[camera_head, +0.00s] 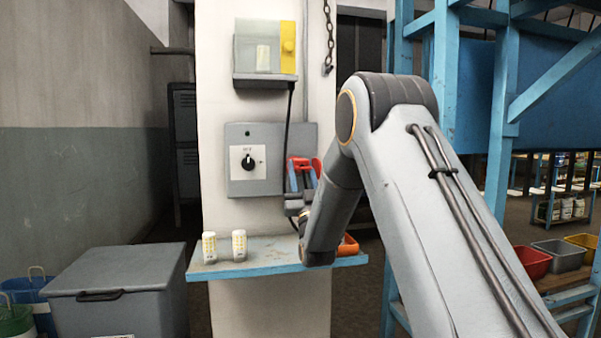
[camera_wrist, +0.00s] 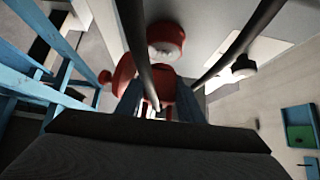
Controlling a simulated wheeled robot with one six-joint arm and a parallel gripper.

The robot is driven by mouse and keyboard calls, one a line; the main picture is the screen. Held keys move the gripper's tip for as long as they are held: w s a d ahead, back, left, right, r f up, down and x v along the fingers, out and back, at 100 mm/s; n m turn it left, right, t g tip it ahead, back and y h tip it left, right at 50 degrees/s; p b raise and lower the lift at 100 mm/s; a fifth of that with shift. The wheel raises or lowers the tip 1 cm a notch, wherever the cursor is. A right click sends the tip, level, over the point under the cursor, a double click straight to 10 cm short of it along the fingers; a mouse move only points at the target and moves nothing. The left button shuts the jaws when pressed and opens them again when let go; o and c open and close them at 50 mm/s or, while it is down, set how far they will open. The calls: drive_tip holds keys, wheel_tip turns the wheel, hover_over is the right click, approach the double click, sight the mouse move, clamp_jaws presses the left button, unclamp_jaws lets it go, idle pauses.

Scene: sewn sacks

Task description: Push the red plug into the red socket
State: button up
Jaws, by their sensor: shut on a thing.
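My gripper (camera_head: 302,176), with blue fingers, is shut on the red plug (camera_head: 299,163) in front of the right part of the grey wall panel. In the wrist view the plug (camera_wrist: 172,88) sits between the fingers. A round red part (camera_wrist: 165,36), which looks like the red socket, lies just beyond it; another red piece (camera_wrist: 122,74) sticks out to the left. In the head view, red also shows to the right of the fingers (camera_head: 316,165). The plug's front end is hidden, so I cannot tell whether it touches or enters the socket.
The grey panel (camera_head: 235,180) carries a black rotary knob (camera_head: 248,162). A dark cable (camera_head: 289,125) hangs from the box (camera_head: 264,55) above. The blue-edged shelf (camera_head: 260,262) below holds two small pale yellow-white items (camera_head: 239,245) and an orange-red tray (camera_head: 349,245), partly behind my arm.

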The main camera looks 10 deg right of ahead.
drive_tip(key=shift+f+b, duration=0.6)
drive_tip(key=shift+b, duration=0.1)
idle(1.3)
drive_tip(key=shift+w+b, duration=0.65)
drive_tip(key=shift+w, duration=0.4)
idle(0.6)
drive_tip(key=o, duration=1.4)
drive_tip(key=shift+c, duration=0.2)
drive_tip(key=shift+d, duration=0.1)
drive_tip(key=v, duration=0.8)
drive_tip(key=shift+r, duration=0.1)
